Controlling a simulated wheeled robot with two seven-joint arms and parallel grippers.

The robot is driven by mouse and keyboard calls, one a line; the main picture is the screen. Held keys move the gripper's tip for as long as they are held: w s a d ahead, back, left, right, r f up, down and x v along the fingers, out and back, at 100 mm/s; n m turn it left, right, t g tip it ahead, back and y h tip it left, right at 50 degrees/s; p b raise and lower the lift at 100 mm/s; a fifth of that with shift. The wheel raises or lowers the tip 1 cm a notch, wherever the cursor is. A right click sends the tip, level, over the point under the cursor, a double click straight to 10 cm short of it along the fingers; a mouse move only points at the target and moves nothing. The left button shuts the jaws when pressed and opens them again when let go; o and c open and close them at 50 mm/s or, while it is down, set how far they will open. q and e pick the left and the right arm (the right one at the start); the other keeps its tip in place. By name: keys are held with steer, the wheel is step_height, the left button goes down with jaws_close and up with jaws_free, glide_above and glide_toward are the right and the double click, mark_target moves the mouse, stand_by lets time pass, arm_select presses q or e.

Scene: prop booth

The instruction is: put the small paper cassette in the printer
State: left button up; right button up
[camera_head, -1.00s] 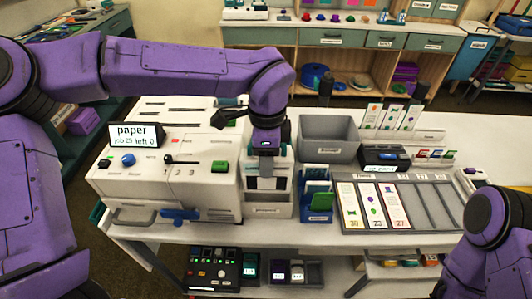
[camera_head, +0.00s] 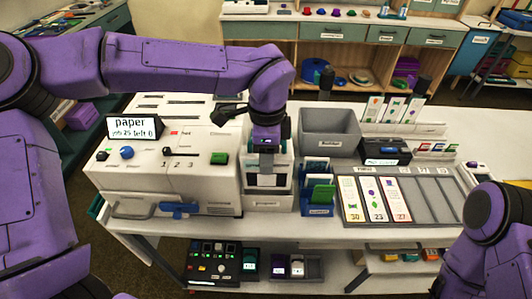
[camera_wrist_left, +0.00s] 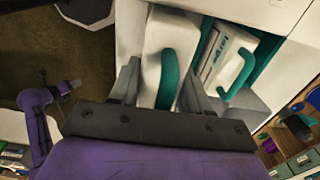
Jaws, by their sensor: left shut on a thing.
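The printer (camera_head: 165,165) is a big white machine at the left of the table, with a screen reading "paper" (camera_head: 131,127), a green button and a blue handle (camera_head: 178,209) low on its front. My left gripper (camera_head: 266,146) points down over a white rack (camera_head: 268,202) just right of the printer. In the left wrist view, its fingers (camera_wrist_left: 158,88) are shut on a white cassette with a teal handle (camera_wrist_left: 177,78). The label of this cassette is hidden. A second cassette, marked "large" (camera_wrist_left: 222,62), stands beside it. My right gripper cannot be made out clearly.
Right of the rack are a blue holder (camera_head: 318,195) with cards, a grey bin (camera_head: 330,130) and a dark device (camera_head: 383,151). A tray of coloured strips (camera_head: 412,207) lies farther right. Boxes with controls stand on the lower shelf (camera_head: 222,264).

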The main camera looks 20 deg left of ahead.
arm_select(q)
steer(key=shift+f+b, duration=3.35)
steer(key=shift+f, duration=0.35)
steer(key=o, duration=1.4)
steer(key=shift+r, duration=0.1)
step_height(320, 180, up, 10)
steer(key=shift+r+b, duration=0.2)
steer(key=shift+b, duration=0.2)
